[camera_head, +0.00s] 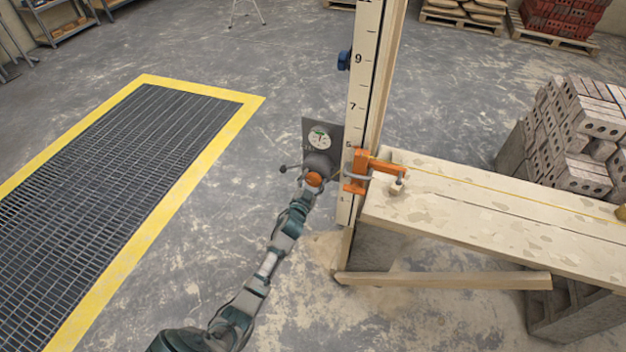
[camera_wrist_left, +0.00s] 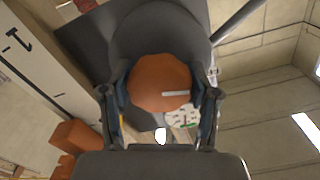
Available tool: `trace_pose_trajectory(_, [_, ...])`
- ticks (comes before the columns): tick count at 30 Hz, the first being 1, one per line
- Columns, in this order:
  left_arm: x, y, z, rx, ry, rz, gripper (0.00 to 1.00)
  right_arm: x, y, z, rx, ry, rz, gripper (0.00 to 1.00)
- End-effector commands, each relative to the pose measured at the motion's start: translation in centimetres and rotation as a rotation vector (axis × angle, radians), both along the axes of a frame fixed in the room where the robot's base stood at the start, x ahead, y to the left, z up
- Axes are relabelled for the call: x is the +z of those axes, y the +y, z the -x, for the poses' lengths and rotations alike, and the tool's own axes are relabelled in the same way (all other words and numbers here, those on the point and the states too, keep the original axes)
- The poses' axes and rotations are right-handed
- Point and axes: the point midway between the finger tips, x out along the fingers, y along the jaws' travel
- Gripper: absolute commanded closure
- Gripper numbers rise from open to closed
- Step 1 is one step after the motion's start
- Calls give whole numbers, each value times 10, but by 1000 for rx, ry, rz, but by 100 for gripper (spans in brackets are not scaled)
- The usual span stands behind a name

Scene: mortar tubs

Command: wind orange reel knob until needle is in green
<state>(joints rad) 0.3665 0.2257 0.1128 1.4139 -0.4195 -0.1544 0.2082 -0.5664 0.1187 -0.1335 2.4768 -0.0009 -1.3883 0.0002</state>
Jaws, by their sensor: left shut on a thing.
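The orange knob (camera_head: 314,179) sits on the dark grey reel (camera_head: 318,162), which is mounted beside the tall marked post. In the left wrist view the knob (camera_wrist_left: 158,82) fills the space between my fingers and has a pale line on its face. My left gripper (camera_head: 308,187) is shut on the knob; in the left wrist view its two fingers (camera_wrist_left: 160,100) flank it. The round dial (camera_head: 320,138) above the reel has a white face with a green area and a red mark. The needle's exact place is too small to tell. My right gripper is not in view.
The numbered post (camera_head: 360,100) stands just right of the reel. An orange clamp (camera_head: 362,170) holds at the end of the plank bench (camera_head: 480,205). Bricks (camera_head: 585,135) are stacked at right. A yellow-edged floor grate (camera_head: 130,170) lies at left.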

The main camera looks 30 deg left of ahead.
Motion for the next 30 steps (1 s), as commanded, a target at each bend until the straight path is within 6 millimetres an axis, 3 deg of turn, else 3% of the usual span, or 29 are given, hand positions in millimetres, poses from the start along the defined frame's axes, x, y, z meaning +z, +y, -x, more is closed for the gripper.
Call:
trace_pose_trajectory(3, [-1, 0, 0, -1, 1, 0, 74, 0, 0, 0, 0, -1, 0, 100])
trace_pose_trajectory(4, [-1, 0, 0, -1, 1, 1, 37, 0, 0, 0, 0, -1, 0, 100])
trace_pose_trajectory(7, [-1, 0, 0, -1, 0, 2, 13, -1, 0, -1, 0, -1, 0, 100])
trace_pose_trajectory(20, [-1, -2, 9, -1, 0, 3, 13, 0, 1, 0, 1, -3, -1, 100])
trace_pose_trajectory(30, [-3, -19, 78, -1, 3, 5, 13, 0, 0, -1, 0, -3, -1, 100])
